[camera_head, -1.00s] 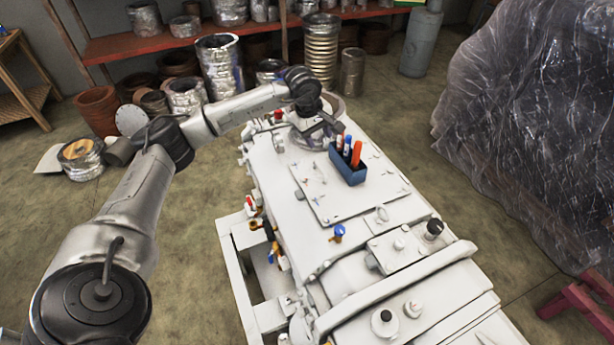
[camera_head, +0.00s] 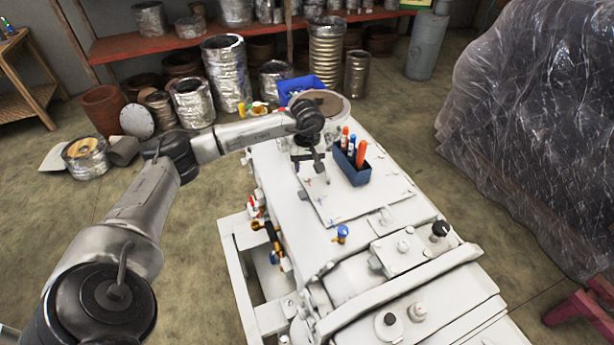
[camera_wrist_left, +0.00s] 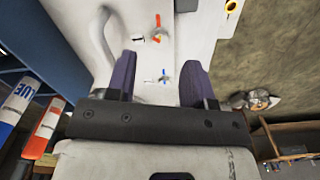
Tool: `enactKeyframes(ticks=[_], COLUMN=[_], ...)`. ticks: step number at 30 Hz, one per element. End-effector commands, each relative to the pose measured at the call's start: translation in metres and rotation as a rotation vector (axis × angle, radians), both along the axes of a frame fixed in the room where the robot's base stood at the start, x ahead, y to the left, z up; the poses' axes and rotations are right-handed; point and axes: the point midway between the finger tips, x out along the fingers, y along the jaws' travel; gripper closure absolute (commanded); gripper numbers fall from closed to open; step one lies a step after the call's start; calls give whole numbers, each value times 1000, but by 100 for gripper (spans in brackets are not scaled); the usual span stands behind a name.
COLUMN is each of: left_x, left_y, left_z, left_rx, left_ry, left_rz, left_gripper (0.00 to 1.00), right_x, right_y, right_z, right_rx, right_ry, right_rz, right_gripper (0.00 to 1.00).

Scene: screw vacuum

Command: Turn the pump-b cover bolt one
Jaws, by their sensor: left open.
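The white pump body (camera_head: 285,190) carries a flat cover plate (camera_head: 345,207) with small bolts. In the left wrist view, a bolt with a blue mark (camera_wrist_left: 164,79) shows between my fingers. A second bolt with an orange-red mark (camera_wrist_left: 157,30) is farther up. I cannot tell which is bolt one. My left gripper (camera_head: 317,168) is over the far left part of the plate. Its two purple-grey fingers also show in the left wrist view (camera_wrist_left: 158,84), apart and with nothing held. My right gripper is out of view.
A blue box of markers (camera_head: 352,170) stands on the plate, just right of my left gripper. A white handle (camera_wrist_left: 102,35) is beside the left finger. A blue bin (camera_head: 298,86) is at the pump's far end. A blue-topped valve (camera_head: 342,234) stands near the plate's front edge.

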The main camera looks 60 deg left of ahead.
Motion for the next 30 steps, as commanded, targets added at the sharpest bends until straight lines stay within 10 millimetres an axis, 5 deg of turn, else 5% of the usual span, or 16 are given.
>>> enactKeyframes(ticks=[9,23,30], left_x=[0,0,0], left_y=[0,0,0], left_z=[-36,-43,-43], left_rx=[-1,0,0], left_ry=[0,0,0], left_rz=[-1,-1,0], left_gripper=[52,52,74], right_x=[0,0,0], right_y=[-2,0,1], right_z=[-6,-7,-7], right_rx=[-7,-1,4], right_ry=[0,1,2], right_rz=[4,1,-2], right_gripper=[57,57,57])
